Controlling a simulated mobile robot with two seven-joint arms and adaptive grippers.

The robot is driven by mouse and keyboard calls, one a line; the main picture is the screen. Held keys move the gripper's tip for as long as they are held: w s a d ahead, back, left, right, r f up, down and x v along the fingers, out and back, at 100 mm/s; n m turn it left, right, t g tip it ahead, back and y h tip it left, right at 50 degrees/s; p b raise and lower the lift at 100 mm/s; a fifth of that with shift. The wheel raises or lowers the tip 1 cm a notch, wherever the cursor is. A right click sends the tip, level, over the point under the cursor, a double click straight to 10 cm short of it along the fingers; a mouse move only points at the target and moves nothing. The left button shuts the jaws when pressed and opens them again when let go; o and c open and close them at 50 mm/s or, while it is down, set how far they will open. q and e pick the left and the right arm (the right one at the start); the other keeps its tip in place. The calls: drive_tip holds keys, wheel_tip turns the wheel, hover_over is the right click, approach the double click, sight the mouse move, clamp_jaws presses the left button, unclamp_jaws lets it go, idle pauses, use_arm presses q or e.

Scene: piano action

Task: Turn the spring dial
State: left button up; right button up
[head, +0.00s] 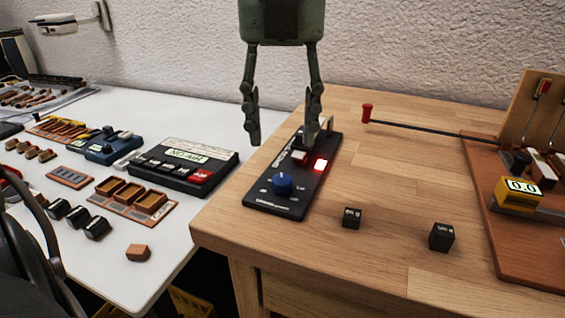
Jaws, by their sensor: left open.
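The spring dial is a blue knob (283,184) on the near part of a black control panel (262,203) on the wooden table. The panel also bears a red lit square (320,166) and a pale button (299,156). My left gripper (281,138) points down with its fingers spread and nothing between them. In the picture its fingertips appear above the dial, over the panel's far half. They are apart from the dial. Its right finger hides part of the panel's far end. My right gripper is out of view.
Two small black blocks (351,218) (441,237) lie right of the panel. A red-knobbed rod (415,127) reaches from a wooden rig with a yellow 0.0 gauge (518,194). A white table (110,258) at left holds a black display box (184,167) and trays.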

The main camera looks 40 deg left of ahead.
sight(282, 178)
use_arm(q)
wheel_tip(282, 178, down, 7)
drive_tip(key=shift+f, duration=0.1)
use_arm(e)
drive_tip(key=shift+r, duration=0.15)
use_arm(q)
drive_tip(key=shift+c, duration=0.2)
clamp_jaws()
drive_tip(key=m+b, duration=0.2)
drive_tip(key=shift+m, duration=0.3)
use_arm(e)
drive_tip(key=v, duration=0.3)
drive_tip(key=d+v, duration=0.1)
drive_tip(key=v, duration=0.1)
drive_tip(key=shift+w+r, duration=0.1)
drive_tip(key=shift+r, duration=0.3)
use_arm(q)
drive_tip(key=shift+o, duration=0.2)
unclamp_jaws()
